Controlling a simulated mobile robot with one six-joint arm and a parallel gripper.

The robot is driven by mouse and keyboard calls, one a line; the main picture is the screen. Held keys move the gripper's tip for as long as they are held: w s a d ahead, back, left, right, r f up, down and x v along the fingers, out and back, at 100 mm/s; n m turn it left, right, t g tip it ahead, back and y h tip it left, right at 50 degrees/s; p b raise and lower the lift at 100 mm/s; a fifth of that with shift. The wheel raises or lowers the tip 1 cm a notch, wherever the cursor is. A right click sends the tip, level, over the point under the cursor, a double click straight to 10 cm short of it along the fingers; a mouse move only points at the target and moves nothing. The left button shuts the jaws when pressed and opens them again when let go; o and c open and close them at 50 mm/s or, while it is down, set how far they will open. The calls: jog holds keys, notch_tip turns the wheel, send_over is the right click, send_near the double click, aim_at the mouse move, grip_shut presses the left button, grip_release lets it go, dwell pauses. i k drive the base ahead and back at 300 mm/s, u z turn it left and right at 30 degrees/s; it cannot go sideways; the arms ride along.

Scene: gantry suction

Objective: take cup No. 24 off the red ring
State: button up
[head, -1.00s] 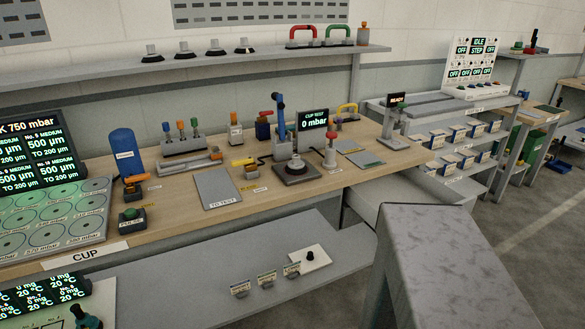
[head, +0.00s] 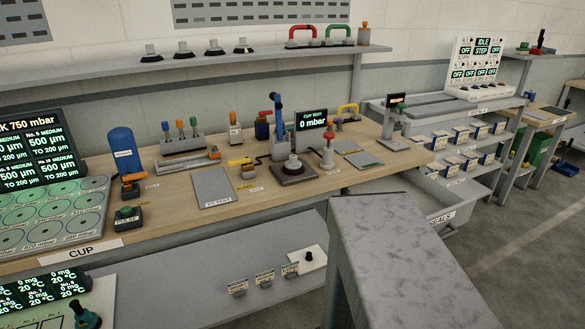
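My gripper is not in view. No number 24 can be read on any cup, and I cannot make out a red ring. Several dark suction cups with grey tops, one of them here (head: 182,50), stand in a row on the upper shelf. Another dark round piece with a light top (head: 293,168) sits on the bench in front of the "CUP TEST" display (head: 311,119), which reads 0 mbar. Which of these is cup No. 24, I cannot tell.
A large grey part (head: 395,245), which looks like my own, blocks the lower right and covers part of the "SEALS" bin (head: 442,217). A grey "TO TEST" plate (head: 213,187) lies bare on the bench. A red arched handle (head: 302,32) stands on the upper shelf.

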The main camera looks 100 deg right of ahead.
aim_at(294, 166)
jog(key=u, duration=0.15)
jog(key=k, duration=1.05)
jog(key=z, duration=0.8)
